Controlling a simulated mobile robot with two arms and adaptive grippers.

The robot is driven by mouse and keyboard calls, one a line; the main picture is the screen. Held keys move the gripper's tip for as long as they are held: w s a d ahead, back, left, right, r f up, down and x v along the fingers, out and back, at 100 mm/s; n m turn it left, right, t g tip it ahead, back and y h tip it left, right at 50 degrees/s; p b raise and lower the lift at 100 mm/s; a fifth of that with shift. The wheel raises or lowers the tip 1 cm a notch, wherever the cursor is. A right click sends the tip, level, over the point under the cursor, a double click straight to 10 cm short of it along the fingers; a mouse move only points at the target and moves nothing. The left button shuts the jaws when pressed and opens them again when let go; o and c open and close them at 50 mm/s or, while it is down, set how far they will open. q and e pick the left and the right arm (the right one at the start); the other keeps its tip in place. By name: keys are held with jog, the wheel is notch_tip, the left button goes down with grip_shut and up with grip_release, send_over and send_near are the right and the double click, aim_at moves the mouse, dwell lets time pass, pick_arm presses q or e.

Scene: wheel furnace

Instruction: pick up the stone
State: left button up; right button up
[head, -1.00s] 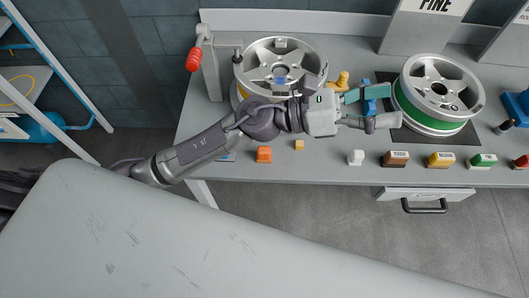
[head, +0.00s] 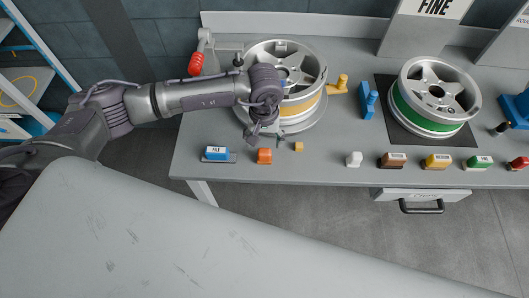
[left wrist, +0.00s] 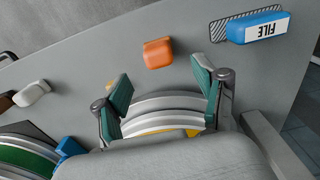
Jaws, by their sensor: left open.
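Several small blocks stand in a row along the front of the grey bench (head: 330,170); none reads as "stone", so I cannot tell which one is meant. An orange block (head: 264,156) is nearest my left gripper (head: 263,138), with a small tan-yellow cube (head: 298,146) to its right. In the left wrist view, the open, empty left gripper (left wrist: 162,82) has teal pads either side of a gap, with the orange block (left wrist: 158,53) beyond it, apart from the pads. The cube is mostly hidden behind a finger there. My right gripper is not in view.
A blue block marked FILE (head: 216,153) lies at the left on a striped mat. White (head: 354,159), brown (head: 393,160) and other coloured blocks stand to the right. A wheel with a yellow band (head: 310,105) is behind my gripper; a green-banded wheel (head: 436,128) stands right.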

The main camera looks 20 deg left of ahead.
aim_at(265, 151)
pick_arm(q)
jog(key=shift+f, duration=0.9)
jog(key=shift+f+p, duration=0.6)
jog(key=shift+p, duration=0.1)
notch_tip(265, 151, down, 4)
jog(key=shift+d+r+p, duration=0.1)
jog(key=shift+r+p, duration=0.1)
jog(key=shift+p, duration=0.55)
jog(key=shift+f, duration=0.4)
jog(key=c, duration=1.3)
jog(key=shift+c, duration=0.2)
jog(key=shift+r, duration=0.1)
